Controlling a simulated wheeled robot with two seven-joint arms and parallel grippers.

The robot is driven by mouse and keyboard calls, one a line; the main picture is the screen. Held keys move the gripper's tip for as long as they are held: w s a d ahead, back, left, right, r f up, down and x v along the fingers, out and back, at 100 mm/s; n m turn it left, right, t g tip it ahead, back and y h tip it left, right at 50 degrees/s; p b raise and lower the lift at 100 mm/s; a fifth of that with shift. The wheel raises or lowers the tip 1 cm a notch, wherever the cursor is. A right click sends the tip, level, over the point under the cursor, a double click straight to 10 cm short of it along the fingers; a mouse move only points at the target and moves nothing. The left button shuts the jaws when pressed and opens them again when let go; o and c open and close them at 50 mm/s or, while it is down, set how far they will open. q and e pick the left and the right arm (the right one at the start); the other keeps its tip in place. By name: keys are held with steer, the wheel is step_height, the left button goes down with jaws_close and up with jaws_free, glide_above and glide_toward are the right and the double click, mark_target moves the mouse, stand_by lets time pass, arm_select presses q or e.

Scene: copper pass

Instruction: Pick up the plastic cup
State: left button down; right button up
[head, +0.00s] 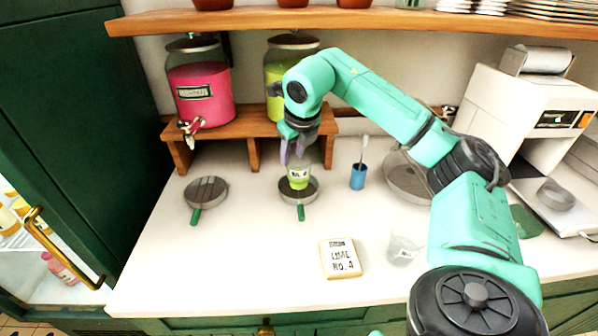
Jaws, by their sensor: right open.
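A small clear plastic cup (298,178) with a dark-and-white label and yellow-green contents stands upright on a round grey pad with a green handle (299,211). My right gripper (292,158) points down just above and at the cup's rim, its fingers open. I cannot tell whether a finger touches the cup. A second clear cup (403,251) with a pale label stands at the front of the counter, right of the card reading "LIME NO. 4" (341,258). My left gripper is not in view.
Pink (201,92) and yellow-green (276,70) drink dispensers stand on a wooden riser (245,123) behind. A second round grey pad (206,191) lies left. A blue holder (357,178) with a thin stick stands right of the cup. A white machine (500,110) stands at right. The front-left counter is clear.

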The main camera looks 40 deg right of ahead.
mark_target(289, 166)
steer(key=p+x, duration=0.2)
steer(key=x, duration=0.4)
steer(key=shift+w+f+p, duration=0.2)
steer(key=shift+f+p, duration=0.1)
steer(key=shift+w+d+f, duration=0.1)
steer(key=shift+f, duration=0.15)
jaws_close()
steer(key=shift+r, duration=0.15)
steer(key=shift+r+b, duration=0.95)
steer(key=shift+r, duration=0.5)
steer(key=shift+s+r, duration=0.1)
steer(key=shift+s, duration=0.2)
steer(key=s+a+b, duration=0.3)
steer(key=s, duration=0.5)
steer(key=s+a+b, duration=0.3)
steer(key=s+b, duration=0.1)
steer(key=s, duration=0.4)
steer(key=shift+s+a+b, duration=0.15)
steer(key=shift+a+b, duration=0.1)
steer(key=shift+b, duration=0.05)
